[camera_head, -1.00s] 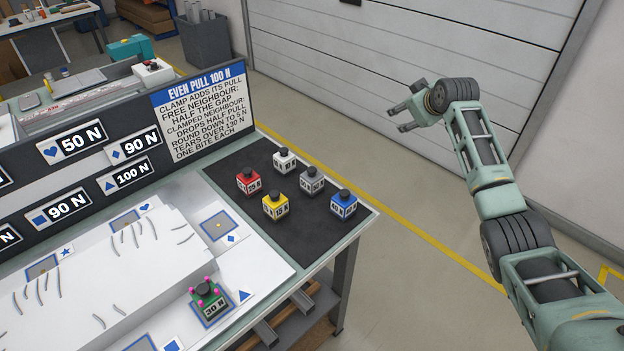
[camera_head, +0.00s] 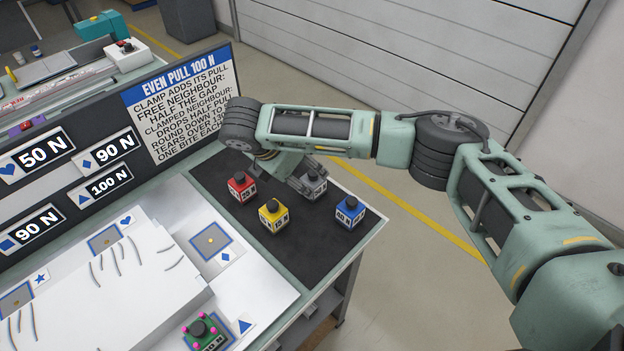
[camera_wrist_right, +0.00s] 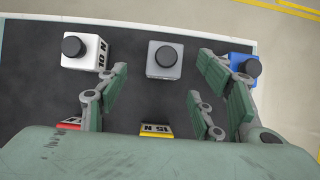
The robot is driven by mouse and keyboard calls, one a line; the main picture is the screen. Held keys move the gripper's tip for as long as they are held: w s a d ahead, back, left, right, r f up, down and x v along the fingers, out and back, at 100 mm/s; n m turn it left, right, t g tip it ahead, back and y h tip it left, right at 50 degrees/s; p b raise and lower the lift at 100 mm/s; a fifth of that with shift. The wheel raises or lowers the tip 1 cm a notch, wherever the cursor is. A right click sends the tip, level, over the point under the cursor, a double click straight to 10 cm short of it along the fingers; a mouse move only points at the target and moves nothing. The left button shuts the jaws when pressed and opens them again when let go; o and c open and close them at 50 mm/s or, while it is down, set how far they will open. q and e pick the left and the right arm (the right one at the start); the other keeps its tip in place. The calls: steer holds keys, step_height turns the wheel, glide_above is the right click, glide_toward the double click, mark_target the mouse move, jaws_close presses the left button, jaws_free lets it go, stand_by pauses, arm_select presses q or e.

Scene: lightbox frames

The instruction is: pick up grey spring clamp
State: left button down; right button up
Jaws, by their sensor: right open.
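The grey spring clamp (camera_head: 313,187), a small cube with a dark round knob on top, stands on the black mat; in the right wrist view it (camera_wrist_right: 165,62) is upright. My right gripper (camera_head: 298,176) is low at the mat, partly hidden behind its own arm. In the right wrist view my right gripper (camera_wrist_right: 163,64) is open, its green-padded fingers spread to either side of the grey clamp with visible gaps. It does not hold the clamp. My left gripper is not in view.
Red (camera_head: 241,187), yellow (camera_head: 273,216) and blue (camera_head: 350,212) clamps stand near on the black mat (camera_head: 300,255). A white clamp (camera_wrist_right: 85,50) is beside the left finger, hidden in the head view.

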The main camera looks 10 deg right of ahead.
mark_target(309, 176)
steer(key=shift+x, duration=0.9)
steer(key=p+x, duration=0.1)
steer(key=x, duration=0.1)
steer(key=p+x, duration=0.1)
steer(key=x, duration=0.1)
steer(key=shift+s+d+f, duration=0.1)
steer(key=shift+d+f, duration=0.1)
steer(key=shift+d, duration=0.25)
steer(key=shift+d+f, duration=0.1)
steer(key=shift+f, duration=0.1)
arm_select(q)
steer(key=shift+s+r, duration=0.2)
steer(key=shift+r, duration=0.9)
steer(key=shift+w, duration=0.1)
arm_select(e)
steer(key=shift+c, duration=0.5)
steer(key=c, duration=1.3)
steer(key=shift+c, duration=0.4)
steer(key=shift+r, duration=0.1)
